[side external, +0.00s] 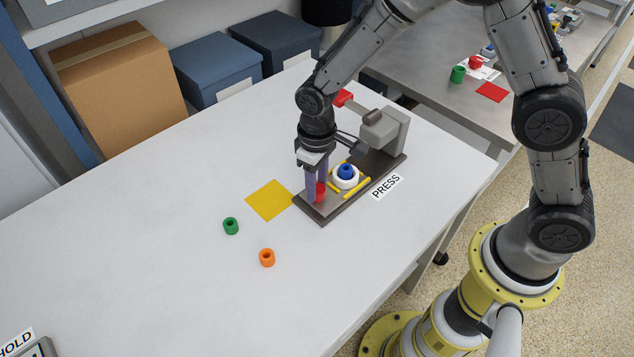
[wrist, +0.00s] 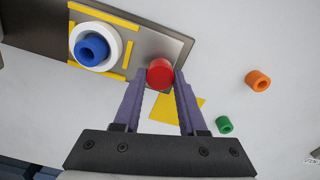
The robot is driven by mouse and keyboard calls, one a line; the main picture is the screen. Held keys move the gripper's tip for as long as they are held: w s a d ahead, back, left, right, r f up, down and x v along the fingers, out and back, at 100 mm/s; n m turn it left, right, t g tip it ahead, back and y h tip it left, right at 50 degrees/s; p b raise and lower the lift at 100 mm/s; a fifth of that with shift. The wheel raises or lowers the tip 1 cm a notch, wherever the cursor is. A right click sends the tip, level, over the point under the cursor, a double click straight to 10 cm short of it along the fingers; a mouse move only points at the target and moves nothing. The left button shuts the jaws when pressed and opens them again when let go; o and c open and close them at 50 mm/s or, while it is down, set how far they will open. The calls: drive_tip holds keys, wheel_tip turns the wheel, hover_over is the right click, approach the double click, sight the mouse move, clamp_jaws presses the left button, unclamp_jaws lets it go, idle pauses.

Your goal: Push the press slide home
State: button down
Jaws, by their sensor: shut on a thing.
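The press (side external: 385,131) stands on a dark base (side external: 318,212) with a grey head at its back end. A white round holder (side external: 345,183) with a blue ring (side external: 346,171) in it sits between yellow rails (side external: 357,188), in front of the head and not under it. A red round knob (side external: 320,188) is at the base's near end. My gripper (side external: 317,195) points down with its purple fingers on either side of this knob, shut on it. The wrist view shows the knob (wrist: 159,73) between the fingertips (wrist: 160,80), beside the white holder (wrist: 108,46).
A yellow square (side external: 269,200) lies flat left of the base. A green ring (side external: 231,226) and an orange ring (side external: 267,257) stand on the open white table. A red-ended lever (side external: 343,98) sticks out from the press head. Boxes (side external: 215,68) line the back.

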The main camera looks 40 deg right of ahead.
drive_tip(key=d, duration=1)
drive_tip(key=shift+d, duration=0.25)
drive_tip(key=shift+c, duration=2.3)
unclamp_jaws()
wheel_tip(320, 180, up, 14)
wheel_tip(320, 180, up, 8)
